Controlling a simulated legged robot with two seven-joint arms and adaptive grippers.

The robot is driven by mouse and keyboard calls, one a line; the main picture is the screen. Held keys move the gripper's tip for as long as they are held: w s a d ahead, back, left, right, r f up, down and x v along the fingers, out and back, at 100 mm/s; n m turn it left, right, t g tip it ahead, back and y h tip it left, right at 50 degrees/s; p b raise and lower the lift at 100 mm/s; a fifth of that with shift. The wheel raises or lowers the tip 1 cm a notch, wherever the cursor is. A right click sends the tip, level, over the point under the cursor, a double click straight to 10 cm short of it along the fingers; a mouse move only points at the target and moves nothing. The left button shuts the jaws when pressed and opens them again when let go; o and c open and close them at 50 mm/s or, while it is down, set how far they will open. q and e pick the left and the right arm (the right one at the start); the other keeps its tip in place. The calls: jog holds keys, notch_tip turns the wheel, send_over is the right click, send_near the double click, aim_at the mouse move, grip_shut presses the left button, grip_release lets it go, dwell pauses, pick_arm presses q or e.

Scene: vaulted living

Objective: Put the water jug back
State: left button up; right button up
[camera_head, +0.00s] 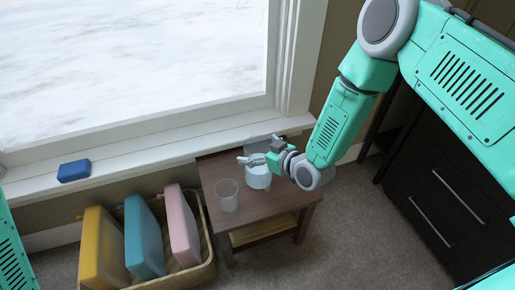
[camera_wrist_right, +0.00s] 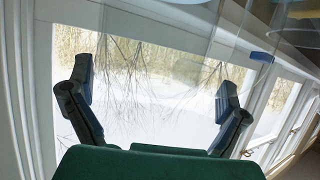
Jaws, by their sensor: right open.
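A pale, partly see-through vessel (camera_head: 258,180), seemingly the water jug, stands on the small brown side table (camera_head: 285,196) by the window. My right gripper (camera_head: 259,151) is over its top, and the wrist and fingers hide part of it. In the right wrist view the two dark fingers (camera_wrist_right: 156,100) are spread wide with nothing clearly between them. A clear edge shows in the upper part of that view; I cannot tell whether it is the jug. Whether the fingers touch the jug is unclear. My left gripper is out of view.
A clear cup (camera_head: 227,195) stands on the table, left of the jug. A wicker basket (camera_head: 206,272) with yellow, teal and pink slabs is to the left. A blue block (camera_head: 74,171) lies on the window sill. A dark drawer cabinet (camera_head: 440,190) is at right.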

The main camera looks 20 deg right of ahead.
jog(key=d+p+v, duration=0.1)
jog(key=p+v, duration=0.2)
jog(key=v, duration=0.8)
jog(key=s+d+f+m+g+h, duration=0.1)
jog(key=s+g, duration=0.3)
jog(key=s, duration=0.5)
jog(key=s+d+f+m+g+h, duration=0.2)
jog(key=s+d+f+g, duration=0.1)
jog(key=s, duration=0.6)
jog(key=s+d+f+m+g+h, duration=0.1)
jog(key=s+d+f+g+h, duration=0.1)
jog(key=s, duration=0.6)
jog(key=f+g, duration=0.1)
jog(key=g, duration=0.1)
jog(key=shift+s+f+g+h, duration=0.3)
jog(key=shift+s, duration=0.1)
notch_tip(320, 180, up, 4)
jog(key=p, duration=0.4)
jog(key=shift+w+d+f, duration=0.1)
